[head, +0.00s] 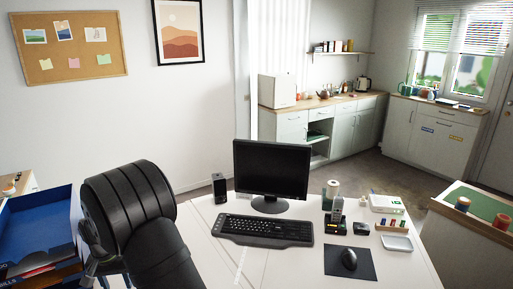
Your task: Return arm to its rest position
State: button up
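My black arm rises at the lower left of the head view, in front of the left end of the white desk (205,212). Grey metal parts that seem to belong to my gripper (91,266) show at the arm's left side, close to the blue tray unit (38,222). The rest of the gripper is hidden behind my arm. I cannot see its fingers clearly, nor whether it holds anything.
The desk carries a speaker (219,188), monitor (271,172), keyboard (262,230), mouse (349,259) on a dark pad (366,272), and a small white tray (397,243). A green-topped cabinet (478,226) stands at right.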

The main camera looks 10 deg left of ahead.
notch_tip(320, 180, up, 8)
jog(key=n, duration=0.7)
jog(key=shift+n, duration=0.3)
jog(key=shift+f, duration=0.1)
dwell(1.9)
